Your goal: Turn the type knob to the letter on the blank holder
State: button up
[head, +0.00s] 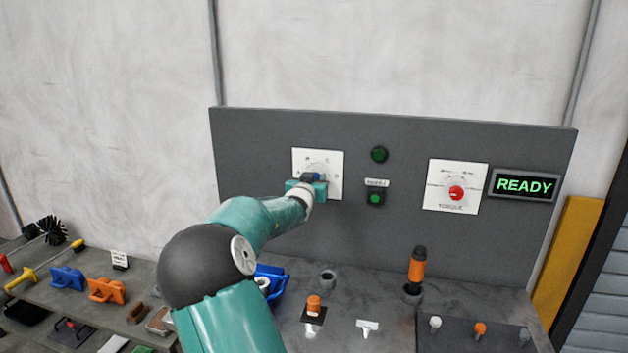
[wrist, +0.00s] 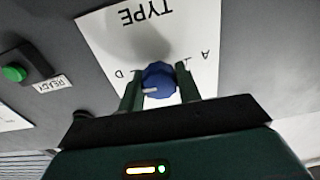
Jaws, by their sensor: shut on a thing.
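The type knob (wrist: 158,82) is blue with a white pointer mark, on a white plate (head: 332,160) on the grey panel. In the wrist view the plate appears upside down, with the word TYPE and the letters A and D visible. The pointer mark lies toward the picture's left, on the side of the D. My gripper (head: 314,187) is at the plate, its two fingers (wrist: 160,86) shut on the knob's sides. In the head view the gripper hides much of the knob. I cannot tell which thing is the blank holder or read its letter.
On the bench stand an orange-and-black tool (head: 417,265), an orange-topped piece (head: 313,303), a blue bin (head: 270,281) and a small white sign (head: 119,258).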

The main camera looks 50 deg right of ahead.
jog(key=o, duration=1)
jog(key=shift+c, duration=0.2)
jog(key=v, duration=1.3)
jog(key=shift+s+a, duration=0.2)
jog(key=shift+a, duration=0.15)
